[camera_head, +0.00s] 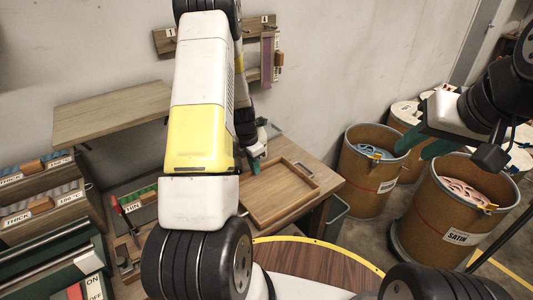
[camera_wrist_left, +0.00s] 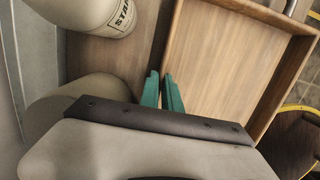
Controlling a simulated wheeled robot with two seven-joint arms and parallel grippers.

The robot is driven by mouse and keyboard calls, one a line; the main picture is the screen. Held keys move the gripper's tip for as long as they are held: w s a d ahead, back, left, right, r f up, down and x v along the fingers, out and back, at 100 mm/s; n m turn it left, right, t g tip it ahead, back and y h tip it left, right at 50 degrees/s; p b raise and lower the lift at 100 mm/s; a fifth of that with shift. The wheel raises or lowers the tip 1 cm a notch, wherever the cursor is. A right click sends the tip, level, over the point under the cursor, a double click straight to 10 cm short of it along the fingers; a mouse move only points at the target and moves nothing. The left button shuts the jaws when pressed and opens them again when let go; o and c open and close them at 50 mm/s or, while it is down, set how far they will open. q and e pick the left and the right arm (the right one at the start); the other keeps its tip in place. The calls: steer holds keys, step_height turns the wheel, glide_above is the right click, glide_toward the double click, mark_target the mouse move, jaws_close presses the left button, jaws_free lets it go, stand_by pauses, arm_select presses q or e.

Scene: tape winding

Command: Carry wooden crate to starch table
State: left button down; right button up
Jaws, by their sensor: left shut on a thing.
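The wooden crate (camera_head: 277,197) is a shallow, empty tray on or just above a wooden table (camera_head: 328,180), right of my left arm. It fills the right half of the left wrist view (camera_wrist_left: 235,75). My left gripper (camera_head: 254,166) is shut on the crate's rim, its green fingers (camera_wrist_left: 162,92) on either side of the wall. My arm hides part of the table. A pale container (camera_wrist_left: 105,14) with a label reading "STAR", the rest cut off, stands beside the crate. My right gripper (camera_head: 424,146) is open and empty, above the drums at right.
Brown drums, one unlabelled in view (camera_head: 368,170) and one marked SATIN (camera_head: 455,210), stand right of the table. A round dark wooden top (camera_head: 310,262) with a yellow edge is in front. Racks marked THICK and THIN (camera_head: 40,205) stand at left.

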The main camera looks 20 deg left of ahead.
arm_select(q)
steer(key=shift+f, duration=0.15)
steer(key=c, duration=1.6)
jaws_free()
steer(key=shift+o, duration=0.2)
steer(key=s+d+r+m+t, duration=0.1)
steer(key=s+d+r+m, duration=0.2)
steer(key=r, duration=0.9)
steer(key=s+d+r+m, duration=0.1)
steer(key=s+r+m, duration=0.3)
steer(key=r, duration=0.8)
steer(key=s+d+r+m+t, duration=0.1)
steer(key=s+d+r+m, duration=0.1)
steer(key=s+m, duration=0.4)
steer(key=s+d+r+m+t, duration=0.1)
steer(key=s+d+r+m, duration=0.1)
steer(key=s+r+m, duration=0.3)
steer(key=s+d+r+m+t+h, duration=0.1)
steer(key=s+r+m, duration=0.3)
steer(key=m, duration=0.7)
steer(key=shift+s+d+t, duration=0.4)
steer(key=shift+s+d, duration=0.45)
steer(key=shift+s, duration=0.45)
